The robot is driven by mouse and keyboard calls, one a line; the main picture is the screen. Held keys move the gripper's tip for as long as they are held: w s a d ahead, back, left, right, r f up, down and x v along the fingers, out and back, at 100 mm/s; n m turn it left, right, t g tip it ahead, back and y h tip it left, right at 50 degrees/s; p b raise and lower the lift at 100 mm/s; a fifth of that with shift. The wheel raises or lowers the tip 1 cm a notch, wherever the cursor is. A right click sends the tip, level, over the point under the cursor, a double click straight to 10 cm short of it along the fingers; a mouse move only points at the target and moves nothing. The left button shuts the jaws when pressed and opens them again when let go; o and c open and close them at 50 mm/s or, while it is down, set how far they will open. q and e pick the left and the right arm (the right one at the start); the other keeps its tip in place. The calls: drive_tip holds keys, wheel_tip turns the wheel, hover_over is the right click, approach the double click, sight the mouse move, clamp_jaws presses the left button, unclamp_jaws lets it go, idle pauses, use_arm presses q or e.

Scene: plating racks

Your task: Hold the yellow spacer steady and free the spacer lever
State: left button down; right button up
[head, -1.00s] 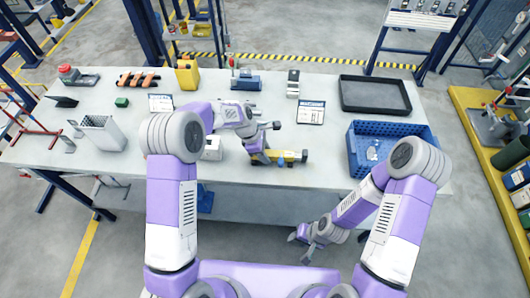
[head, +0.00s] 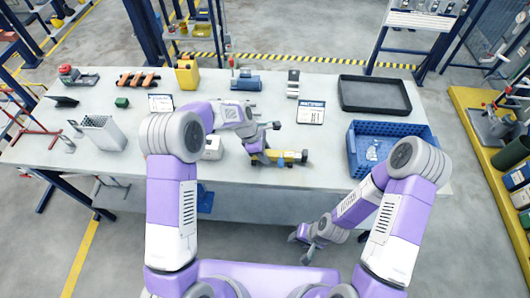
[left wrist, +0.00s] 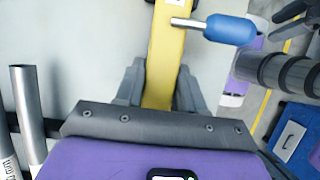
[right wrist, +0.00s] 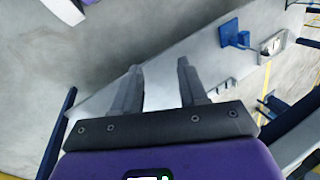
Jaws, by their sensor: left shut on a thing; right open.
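The yellow spacer (head: 288,159) lies near the front edge of the table in the head view. My left gripper (head: 262,156) is shut on it. The left wrist view shows the yellow bar (left wrist: 164,68) between the two fingers (left wrist: 158,88). The spacer lever, with a metal pin and blue handle (left wrist: 230,29), sticks out sideways from the bar in the left wrist view. Only a small blue bit of it shows in the head view (head: 281,162). My right gripper (head: 302,243) is open and empty, low in front of the table, and its fingers (right wrist: 158,88) are apart in its wrist view.
A blue crate (head: 352,150) stands on the right of the table, with a black tray (head: 375,108) behind it. A grey slotted holder (head: 103,134) stands at the left. A white box (head: 213,148) stands left of the spacer. Tabletop between spacer and crate is clear.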

drive_tip(key=shift+w, duration=0.1)
drive_tip(key=c, duration=0.4)
drive_tip(key=shift+w+f+m, duration=0.25)
drive_tip(key=shift+w+m, duration=0.05)
drive_tip(key=shift+c, duration=1.1)
drive_tip(key=w+m+t, duration=0.1)
drive_tip(key=w+m+t+y, duration=0.1)
drive_tip(key=w, duration=0.1)
drive_tip(key=w+a+f+t, duration=0.1)
drive_tip(key=shift+w+a+f+m+t+y, duration=0.1)
drive_tip(key=shift+w+m+t+y, duration=0.1)
drive_tip(key=shift+m+t+y, duration=0.15)
clamp_jaws()
drive_tip(key=w+r+m+t+y, duration=0.2)
drive_tip(key=r+m+t, duration=0.4)
drive_tip(key=m+t, duration=0.1)
drive_tip(key=w+r+m+t+y, duration=0.2)
drive_tip(key=r+m+t+y, duration=0.1)
drive_tip(key=r+m+t, duration=0.3)
drive_tip(key=shift+w+d+r+m+t, duration=0.3)
drive_tip(key=shift+d+m+t, duration=0.2)
drive_tip(key=shift+m, duration=0.45)
